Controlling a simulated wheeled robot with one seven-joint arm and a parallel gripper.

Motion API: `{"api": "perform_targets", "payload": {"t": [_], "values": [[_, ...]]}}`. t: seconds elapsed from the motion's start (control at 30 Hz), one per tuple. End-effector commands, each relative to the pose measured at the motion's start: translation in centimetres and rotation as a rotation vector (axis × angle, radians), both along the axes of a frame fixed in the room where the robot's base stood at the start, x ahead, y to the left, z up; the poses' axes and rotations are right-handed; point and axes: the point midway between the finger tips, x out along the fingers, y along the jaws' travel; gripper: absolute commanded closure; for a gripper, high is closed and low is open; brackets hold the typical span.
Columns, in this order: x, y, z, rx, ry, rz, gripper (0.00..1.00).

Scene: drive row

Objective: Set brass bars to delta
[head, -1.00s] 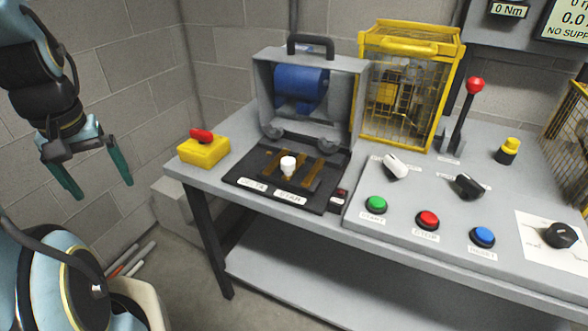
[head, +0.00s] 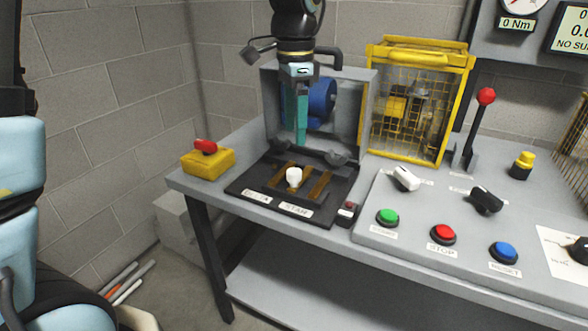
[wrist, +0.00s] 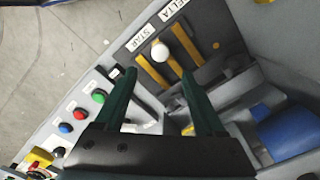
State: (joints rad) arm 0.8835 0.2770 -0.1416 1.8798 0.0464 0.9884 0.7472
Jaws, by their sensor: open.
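The brass bars (head: 318,185) lie on a black board (head: 240,186) at the bench's front left. A white knob (head: 294,175) stands on them; the wrist view also shows this knob (wrist: 160,52) and the bars (wrist: 188,54). The labels DELTA (head: 257,196) and STAR (head: 296,209) lie along the board's front edge, DELTA on the left. Which label the bars are set to is hard to tell. My gripper (head: 301,143) is above and behind the knob, pointing down. In the wrist view my gripper's fingers (wrist: 158,80) are apart with nothing between them; the knob is beyond their tips.
A grey open housing with a blue motor (head: 322,100) stands close behind the board. A yellow switch box (head: 208,160) is to its left. A yellow cage (head: 415,110), a red-topped lever (head: 486,97) and a button panel (head: 388,217) are to the right.

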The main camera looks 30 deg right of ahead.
Motion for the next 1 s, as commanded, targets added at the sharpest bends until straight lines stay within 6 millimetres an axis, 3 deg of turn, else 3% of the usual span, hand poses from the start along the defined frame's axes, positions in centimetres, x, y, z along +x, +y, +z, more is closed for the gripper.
{"api": "perform_targets", "payload": {"t": [0.53, 0.7, 1.0], "values": [[0.0, 0.2, -8.9, 0.001, 0.002, 0.006, 0.28], [0.1, 0.2, -10.0, 0.000, 0.000, 0.006, 0.28], [0.1, 0.2, -10.1, -0.001, 0.000, 0.007, 0.29]]}}
